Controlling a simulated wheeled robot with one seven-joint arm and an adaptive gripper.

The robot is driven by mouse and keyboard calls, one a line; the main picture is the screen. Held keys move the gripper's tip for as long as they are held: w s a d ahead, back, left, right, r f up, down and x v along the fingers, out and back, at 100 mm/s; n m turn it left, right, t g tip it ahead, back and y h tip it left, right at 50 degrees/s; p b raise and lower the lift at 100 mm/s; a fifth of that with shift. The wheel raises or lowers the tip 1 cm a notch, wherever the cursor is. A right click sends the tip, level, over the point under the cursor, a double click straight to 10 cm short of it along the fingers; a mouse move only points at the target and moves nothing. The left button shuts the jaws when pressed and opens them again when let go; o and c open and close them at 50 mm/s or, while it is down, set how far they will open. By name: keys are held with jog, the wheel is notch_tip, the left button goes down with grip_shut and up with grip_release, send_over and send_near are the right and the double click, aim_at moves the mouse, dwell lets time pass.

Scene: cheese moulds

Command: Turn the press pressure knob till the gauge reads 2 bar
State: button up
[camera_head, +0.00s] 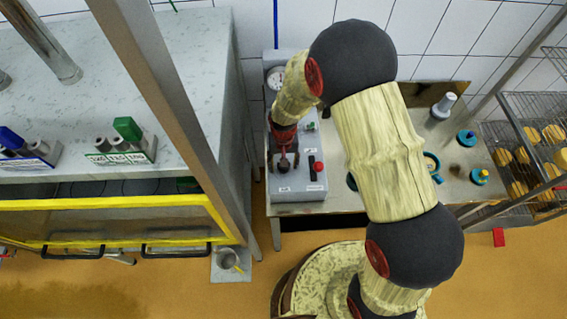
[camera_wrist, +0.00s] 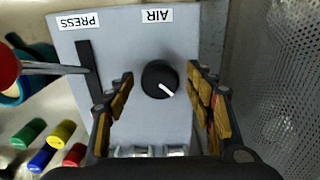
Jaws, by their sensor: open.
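The pressure knob (camera_wrist: 160,79) is round and black with a white pointer line, on a grey control panel below an AIR label (camera_wrist: 157,15). Its line points to the lower right in the wrist view. My gripper (camera_wrist: 161,74) is open, with one finger on each side of the knob and a visible gap to each. In the head view, my gripper (camera_head: 285,163) is over the grey-blue control box (camera_head: 299,192) and hides the knob. The round white gauge (camera_head: 276,78) stands behind, partly beside my arm; its needle is too small to read.
A red-balled lever (camera_head: 318,166) sits right of my gripper by a slot labelled PRESS (camera_wrist: 78,20). A perforated metal wall (camera_wrist: 278,80) stands close on the wrist view's right. Several coloured cylinders (camera_wrist: 61,134) lie lower left. A wire rack (camera_head: 520,110) stands far right.

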notch_tip(320, 180, up, 12)
dwell(0.6)
dwell(0.5)
jog(key=s+d+r+t+b, duration=0.2)
jog(key=s+d+r+b, duration=0.2)
jog(key=s+d+b, duration=0.3)
jog(key=s+d+r+t+b, duration=0.3)
jog(key=s+d+b, duration=0.4)
jog(key=s+b, duration=0.4)
jog(key=shift+s+d+r+t, duration=0.15)
jog(key=shift+s+r+t, duration=0.15)
jog(key=shift+s+r, duration=0.5)
dwell(2.0)
